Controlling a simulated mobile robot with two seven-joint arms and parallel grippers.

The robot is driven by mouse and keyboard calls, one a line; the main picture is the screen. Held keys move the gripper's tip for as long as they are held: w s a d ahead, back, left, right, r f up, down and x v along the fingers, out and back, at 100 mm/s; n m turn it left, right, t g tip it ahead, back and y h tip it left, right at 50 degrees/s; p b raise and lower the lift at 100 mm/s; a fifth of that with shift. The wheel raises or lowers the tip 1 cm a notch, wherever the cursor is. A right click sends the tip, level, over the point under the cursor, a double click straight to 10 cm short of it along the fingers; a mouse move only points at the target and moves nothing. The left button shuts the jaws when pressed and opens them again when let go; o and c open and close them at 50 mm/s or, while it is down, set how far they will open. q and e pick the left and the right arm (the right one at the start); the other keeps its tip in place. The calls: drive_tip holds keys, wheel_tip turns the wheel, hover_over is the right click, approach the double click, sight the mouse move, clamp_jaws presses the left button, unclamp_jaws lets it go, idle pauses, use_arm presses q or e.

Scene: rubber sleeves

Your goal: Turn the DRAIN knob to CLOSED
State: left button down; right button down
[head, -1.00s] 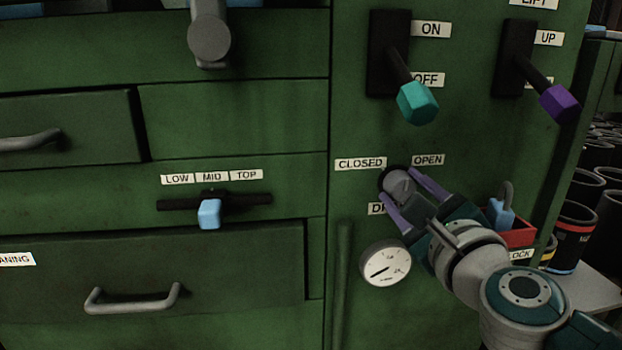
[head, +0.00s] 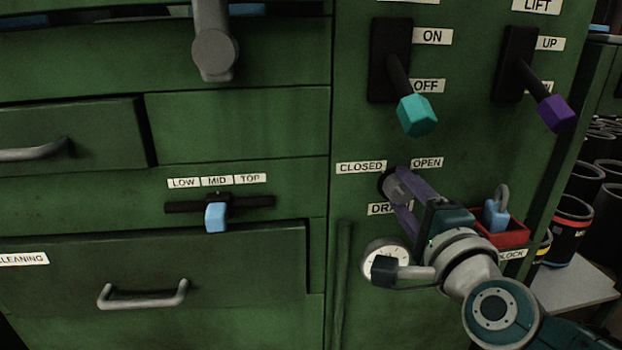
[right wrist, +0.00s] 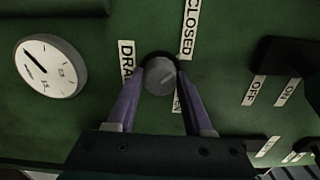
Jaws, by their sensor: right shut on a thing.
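The DRAIN knob (head: 396,185) is a grey round knob on a dark base on the green panel, with the CLOSED label (head: 361,168) at its upper left, the OPEN label (head: 427,163) at its upper right and the partly covered DRAIN label (head: 385,209) below. My right gripper (head: 401,190) is shut on the knob with its purple fingers on either side. In the right wrist view the knob (right wrist: 160,78) sits between the fingertips (right wrist: 160,92). Which way the knob points is hard to tell. My left gripper is not in view.
A round gauge (head: 374,253) is below the knob, partly behind my right gripper. A red tray with a blue padlock (head: 496,214) is at its right. Teal (head: 417,115) and purple (head: 556,113) levers stick out above. A blue slider (head: 216,217) is at the left.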

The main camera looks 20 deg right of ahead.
drive_tip(key=shift+n, duration=0.4)
drive_tip(key=shift+c, duration=1.5)
unclamp_jaws()
drive_tip(key=shift+s, duration=0.2)
drive_tip(key=p+v, duration=0.3)
drive_tip(key=v, duration=0.6)
drive_tip(key=shift+s+a, duration=0.15)
drive_tip(key=shift+s, duration=0.1)
